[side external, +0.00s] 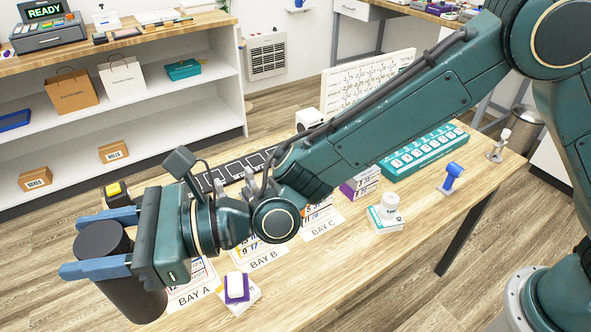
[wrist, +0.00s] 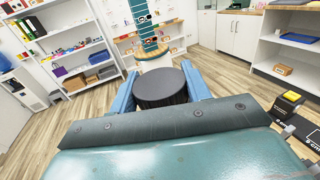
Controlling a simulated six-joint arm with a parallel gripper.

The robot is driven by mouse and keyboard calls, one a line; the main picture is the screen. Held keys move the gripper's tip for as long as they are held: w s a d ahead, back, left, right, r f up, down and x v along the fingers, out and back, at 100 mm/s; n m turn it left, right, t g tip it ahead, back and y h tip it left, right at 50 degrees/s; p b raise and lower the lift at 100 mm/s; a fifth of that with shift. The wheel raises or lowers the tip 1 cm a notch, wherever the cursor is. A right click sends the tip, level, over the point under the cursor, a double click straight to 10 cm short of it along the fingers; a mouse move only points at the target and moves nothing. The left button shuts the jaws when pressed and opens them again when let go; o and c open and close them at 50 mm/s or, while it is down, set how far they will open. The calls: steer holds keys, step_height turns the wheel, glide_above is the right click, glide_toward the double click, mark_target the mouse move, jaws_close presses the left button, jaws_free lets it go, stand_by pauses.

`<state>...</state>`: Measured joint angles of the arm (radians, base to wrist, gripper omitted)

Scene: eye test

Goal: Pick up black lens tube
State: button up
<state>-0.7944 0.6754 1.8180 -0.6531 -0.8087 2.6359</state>
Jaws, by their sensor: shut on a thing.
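A black lens tube (side external: 130,290) is a wide dark cylinder at the lower left of the side external view. My gripper (side external: 98,243) is shut on it, with one blue finger on each side near its top. The tube appears upright and beyond the left end of the table, over the floor. In the wrist view the tube's round dark top (wrist: 162,88) shows between the two blue fingers of my gripper (wrist: 160,92). Its lower part is hidden there.
The wooden table (side external: 345,265) holds printed bay sheets (side external: 257,257), a white-and-purple item (side external: 237,287), a white jar (side external: 389,205), a blue stand piece (side external: 451,178) and a teal tray (side external: 425,152). A yellow-and-black block (side external: 116,193) is near the gripper. Shelves (side external: 150,105) stand behind.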

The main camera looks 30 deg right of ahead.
steer(key=shift+r, duration=0.35)
stand_by(0.4)
